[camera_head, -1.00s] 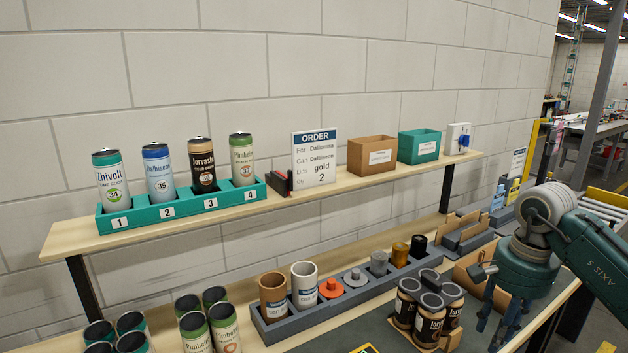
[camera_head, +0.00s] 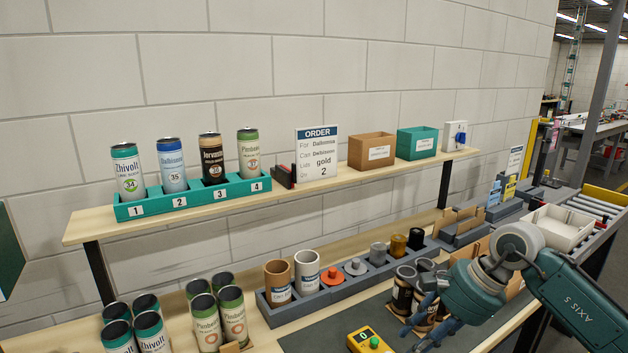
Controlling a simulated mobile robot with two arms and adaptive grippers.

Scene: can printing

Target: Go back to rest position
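My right gripper (camera_head: 432,318) is teal with blue fingers and hangs at the lower right, over the dark mat and in front of the group of dark cans (camera_head: 405,290), partly hiding them. Its finger opening is too unclear to judge, and I see nothing held in it. A teal piece at the far left edge appears to be part of my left arm; my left gripper is out of view.
The upper shelf (camera_head: 300,200) carries a teal rack (camera_head: 190,197) of cans, an order sign (camera_head: 317,153) and two boxes. Below stand green cans (camera_head: 205,320), a grey holder (camera_head: 295,315) and a yellow button box (camera_head: 368,340). A white tray (camera_head: 555,228) sits by the rollers.

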